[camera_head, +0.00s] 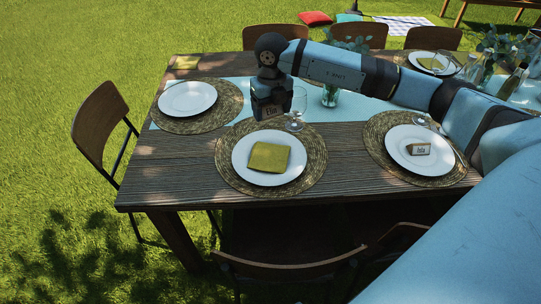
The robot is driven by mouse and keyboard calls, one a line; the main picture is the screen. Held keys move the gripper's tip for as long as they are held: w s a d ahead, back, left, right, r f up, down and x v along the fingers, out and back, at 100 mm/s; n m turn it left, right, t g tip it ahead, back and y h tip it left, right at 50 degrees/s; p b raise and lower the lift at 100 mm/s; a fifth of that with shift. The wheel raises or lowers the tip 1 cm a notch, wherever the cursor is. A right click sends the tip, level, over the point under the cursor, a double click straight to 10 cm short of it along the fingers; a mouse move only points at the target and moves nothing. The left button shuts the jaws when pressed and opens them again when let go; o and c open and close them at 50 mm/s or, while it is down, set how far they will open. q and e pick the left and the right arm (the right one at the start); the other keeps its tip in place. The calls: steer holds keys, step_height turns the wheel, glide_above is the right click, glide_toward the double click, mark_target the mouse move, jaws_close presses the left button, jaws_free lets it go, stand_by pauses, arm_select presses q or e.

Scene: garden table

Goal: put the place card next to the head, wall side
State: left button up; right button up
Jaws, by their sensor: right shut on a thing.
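My right gripper (272,100) reaches in from the right and points down over the table, near the blue runner. It is shut on a place card (270,113), a small light card whose writing is too small to read surely. The card is between the left-end setting and the near middle setting, and I cannot tell its exact height. The head setting has a white plate (188,98) on a round woven mat (232,103) at the left end of the table. Another place card (418,149) stands on the near right plate (399,157). My left gripper is not in view.
An olive napkin (269,157) lies on the near middle plate (242,152). A wine glass (295,122) stands close to my right gripper. A folded napkin (186,62) lies at the far left corner. Bare wood (165,150) lies front left.

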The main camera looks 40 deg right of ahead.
mark_target(271, 159)
step_height(271, 159, down, 17)
steer(key=shift+f, duration=0.1)
stand_by(0.3)
steer(key=shift+b, duration=0.3)
steer(key=shift+f, duration=0.15)
steer(key=o, duration=0.9)
steer(key=shift+r, duration=0.2)
step_height(271, 159, up, 12)
steer(key=shift+r, duration=0.1)
